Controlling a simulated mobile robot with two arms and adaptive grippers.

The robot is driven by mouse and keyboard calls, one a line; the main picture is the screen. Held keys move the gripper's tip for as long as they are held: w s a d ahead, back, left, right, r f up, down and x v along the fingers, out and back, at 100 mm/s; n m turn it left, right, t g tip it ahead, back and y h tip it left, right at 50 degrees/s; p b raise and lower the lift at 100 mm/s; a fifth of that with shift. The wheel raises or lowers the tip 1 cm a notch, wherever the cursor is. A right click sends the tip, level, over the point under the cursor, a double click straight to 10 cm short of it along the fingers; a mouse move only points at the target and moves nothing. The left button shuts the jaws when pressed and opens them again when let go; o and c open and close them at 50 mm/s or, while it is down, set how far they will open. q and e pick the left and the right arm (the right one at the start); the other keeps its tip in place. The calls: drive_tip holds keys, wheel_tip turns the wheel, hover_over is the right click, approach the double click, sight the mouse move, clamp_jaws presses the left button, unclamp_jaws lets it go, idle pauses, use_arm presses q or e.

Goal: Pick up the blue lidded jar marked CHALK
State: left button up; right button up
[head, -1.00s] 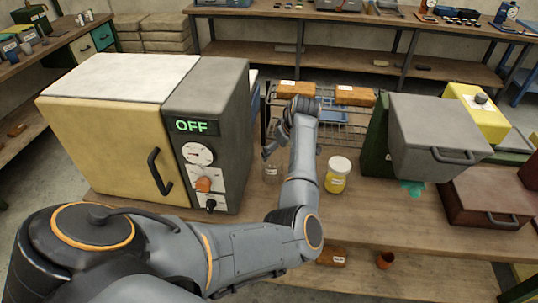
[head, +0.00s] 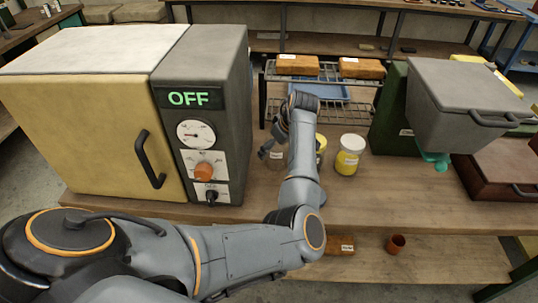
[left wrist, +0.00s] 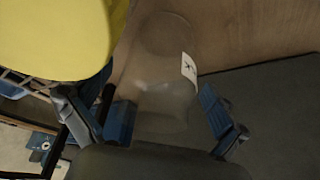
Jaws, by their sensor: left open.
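I see no blue lidded jar marked CHALK. My left gripper (head: 273,143) is open over the bench, right of the oven. In the left wrist view its two blue-padded fingers (left wrist: 167,115) stand on either side of a clear glass jar (left wrist: 165,70) with a small white label, its print too small to read. I cannot tell whether they touch it. This jar shows faintly below the gripper in the head view (head: 276,158). A yellow jar with a white lid (head: 348,158) stands to the right. Another yellow jar (head: 321,146) is partly hidden by my arm. My right gripper is out of view.
A large yellow surface (left wrist: 50,35) is close at the wrist view's upper left. The oven (head: 85,125) reads OFF. A wire rack (head: 345,110) with orange-brown blocks stands behind; a grey bin (head: 455,105) is at right. Bench space in front of the jars is clear.

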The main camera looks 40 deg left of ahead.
use_arm(q)
drive_tip(key=shift+w+a+f, duration=0.1)
drive_tip(key=shift+w+f, duration=0.05)
drive_tip(key=shift+f, duration=0.05)
drive_tip(key=shift+d+r, duration=0.15)
drive_tip(key=shift+d, duration=0.1)
drive_tip(key=shift+c, duration=1.3)
drive_tip(key=c, duration=1.1)
drive_tip(key=shift+c, duration=0.6)
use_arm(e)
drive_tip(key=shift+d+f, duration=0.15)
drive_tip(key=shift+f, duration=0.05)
use_arm(q)
drive_tip(key=shift+a, duration=0.1)
